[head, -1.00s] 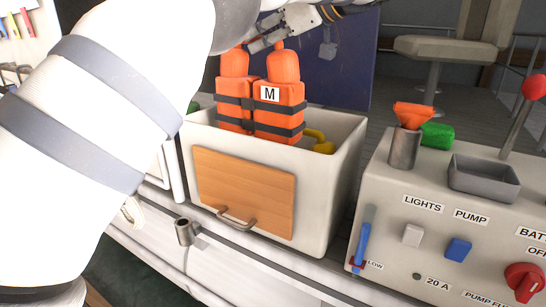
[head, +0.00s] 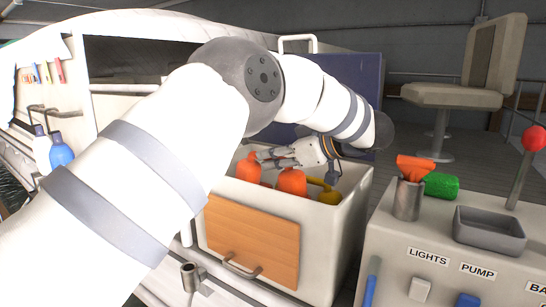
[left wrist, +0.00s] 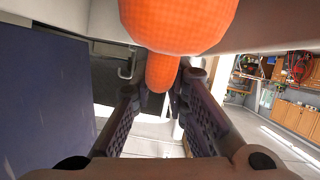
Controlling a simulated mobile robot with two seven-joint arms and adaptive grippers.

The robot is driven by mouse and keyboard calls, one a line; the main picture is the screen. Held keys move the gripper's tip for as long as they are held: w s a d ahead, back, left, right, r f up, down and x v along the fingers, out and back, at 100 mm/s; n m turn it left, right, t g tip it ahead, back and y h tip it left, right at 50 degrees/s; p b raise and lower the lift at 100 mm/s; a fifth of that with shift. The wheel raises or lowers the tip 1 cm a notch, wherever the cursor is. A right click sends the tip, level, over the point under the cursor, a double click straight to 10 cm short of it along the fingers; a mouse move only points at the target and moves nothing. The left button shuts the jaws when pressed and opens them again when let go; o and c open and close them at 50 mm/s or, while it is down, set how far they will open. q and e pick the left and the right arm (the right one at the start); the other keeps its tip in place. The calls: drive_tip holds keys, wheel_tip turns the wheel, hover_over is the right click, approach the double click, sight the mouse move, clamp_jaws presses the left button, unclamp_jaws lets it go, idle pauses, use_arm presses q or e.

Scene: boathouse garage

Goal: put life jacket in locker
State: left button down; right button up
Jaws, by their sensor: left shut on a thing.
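The orange life jacket (head: 293,181) is down inside the white open-topped locker (head: 342,222), with only its two rounded tops showing above the rim. Its lower part and label are hidden by the locker's front wall. My left gripper (head: 272,158) is over the locker opening, shut on the jacket near its top. In the left wrist view, the jacket (left wrist: 180,22) fills the top middle, and a narrow orange part hangs near the fingertips (left wrist: 176,98). My right gripper is not in view.
A yellow thing (head: 328,194) lies in the locker at the right. The dark blue panel (head: 345,80) stands behind it. A control console (head: 385,240) with a metal cup (head: 408,200), grey tray (head: 488,232) and red-knobbed lever (head: 534,138) is close on the right.

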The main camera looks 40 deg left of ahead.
use_arm(q)
drive_tip(key=shift+f, duration=0.5)
drive_tip(key=c, duration=1.6)
unclamp_jaws()
drive_tip(key=shift+r, duration=0.1)
drive_tip(key=shift+r, duration=0.5)
drive_tip(key=b+v, duration=0.1)
drive_tip(key=v, duration=0.6)
drive_tip(key=shift+f, duration=0.2)
drive_tip(key=shift+d+r, duration=0.25)
drive_tip(key=shift+r, duration=0.05)
